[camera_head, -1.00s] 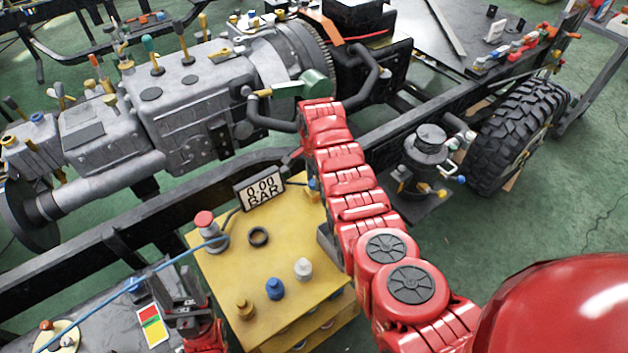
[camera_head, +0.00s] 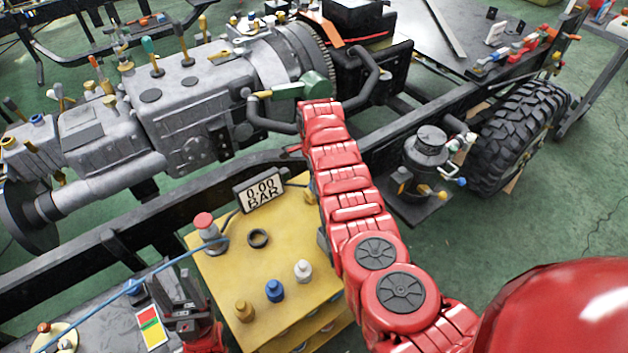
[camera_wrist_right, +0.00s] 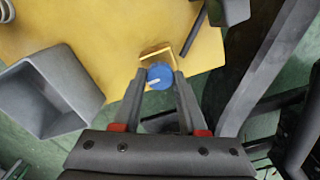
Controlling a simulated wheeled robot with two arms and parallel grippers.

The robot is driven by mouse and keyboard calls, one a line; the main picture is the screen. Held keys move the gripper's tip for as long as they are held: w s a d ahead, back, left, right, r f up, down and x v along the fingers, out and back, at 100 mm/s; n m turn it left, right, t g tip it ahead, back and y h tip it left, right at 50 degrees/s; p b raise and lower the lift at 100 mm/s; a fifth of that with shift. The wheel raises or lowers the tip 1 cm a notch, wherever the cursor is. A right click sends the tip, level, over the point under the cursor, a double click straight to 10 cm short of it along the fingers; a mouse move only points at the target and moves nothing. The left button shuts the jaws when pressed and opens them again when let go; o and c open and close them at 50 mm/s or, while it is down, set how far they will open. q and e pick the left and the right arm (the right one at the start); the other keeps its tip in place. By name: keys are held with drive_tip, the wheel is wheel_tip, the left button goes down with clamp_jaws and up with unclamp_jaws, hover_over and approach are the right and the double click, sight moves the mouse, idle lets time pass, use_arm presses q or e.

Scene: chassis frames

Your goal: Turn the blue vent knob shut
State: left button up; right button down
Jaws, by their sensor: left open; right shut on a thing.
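A blue knob (camera_wrist_right: 159,76) with a white mark sits at the edge of a yellow surface in the right wrist view. My right gripper (camera_wrist_right: 160,82) is shut on it, one finger on each side. In the head view my right arm hides this knob and the right gripper. My left gripper (camera_head: 180,300) is open and empty, left of the yellow box (camera_head: 222,270).
A grey open bin (camera_wrist_right: 50,90) is left of my right gripper. A dark chassis rail (camera_head: 110,245) runs behind.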

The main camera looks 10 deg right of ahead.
drive_tip(key=shift+c, duration=2.2)
unclamp_jaws()
wheel_tip(320, 180, up, 17)
drive_tip(key=b, duration=0.2)
drive_tip(key=shift+r, duration=0.15)
